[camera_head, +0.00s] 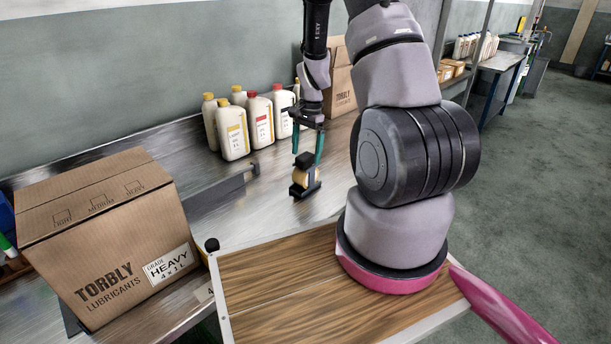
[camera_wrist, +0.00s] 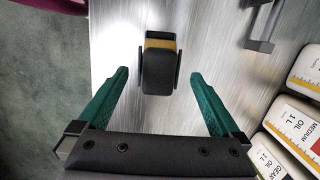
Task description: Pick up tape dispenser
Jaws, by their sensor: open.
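The tape dispenser (camera_head: 304,175) is black with a tan roll of tape and stands on the metal table. In the wrist view the tape dispenser (camera_wrist: 159,65) is at the upper middle, between the lines of the two fingers and a little beyond their tips. My gripper (camera_head: 307,145) points down over it with green fingers. In the wrist view my gripper (camera_wrist: 160,82) is spread wide, with nothing between the fingers. I cannot tell whether a fingertip touches the dispenser.
Several oil bottles (camera_head: 235,130) stand by the wall behind the dispenser. A cardboard box (camera_head: 110,240) is at the front left, another box (camera_head: 340,88) behind my arm. A metal bracket (camera_wrist: 262,28) lies near the dispenser.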

